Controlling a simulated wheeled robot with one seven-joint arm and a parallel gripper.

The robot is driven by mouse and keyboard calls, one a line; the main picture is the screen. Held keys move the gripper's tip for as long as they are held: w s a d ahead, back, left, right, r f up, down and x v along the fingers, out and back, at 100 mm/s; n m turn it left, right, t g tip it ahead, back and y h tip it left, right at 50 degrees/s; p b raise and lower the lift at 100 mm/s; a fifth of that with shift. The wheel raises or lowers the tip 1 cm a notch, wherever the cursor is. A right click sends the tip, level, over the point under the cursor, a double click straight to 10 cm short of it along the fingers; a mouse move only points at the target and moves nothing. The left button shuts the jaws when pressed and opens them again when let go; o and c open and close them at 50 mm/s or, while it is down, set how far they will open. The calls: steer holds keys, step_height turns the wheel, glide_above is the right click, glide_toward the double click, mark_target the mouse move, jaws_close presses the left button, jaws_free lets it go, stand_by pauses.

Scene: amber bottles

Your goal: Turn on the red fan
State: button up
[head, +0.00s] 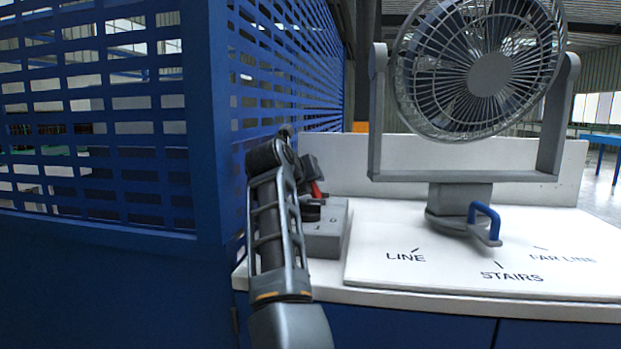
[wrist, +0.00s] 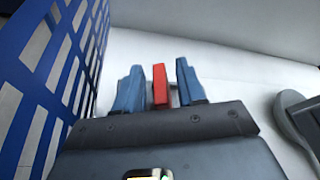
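A large grey fan (head: 470,85) stands in a grey yoke on a white counter; no red shows on it. Left of it is a grey switch box (head: 327,240) with small dark marks on top. A red lever (head: 316,190) shows above the box, partly hidden by my arm. My gripper (wrist: 160,82) has two blue fingers standing apart in the wrist view. The red lever also shows there (wrist: 160,90), upright between the fingers, with a narrow gap on each side. In the head view my gripper is at the box, its fingers mostly hidden.
A blue handle (head: 487,215) sits on the fan's base, above a white plate (head: 420,278) lettered LINE, STAIRS and FAR LINE. A blue slatted screen (head: 285,75) stands close on the left of my arm. A low white wall closes the counter's back.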

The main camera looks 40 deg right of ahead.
steer(key=shift+w+d+f, duration=0.25)
steer(key=shift+w+d, duration=0.05)
steer(key=shift+d, duration=0.3)
jaws_close()
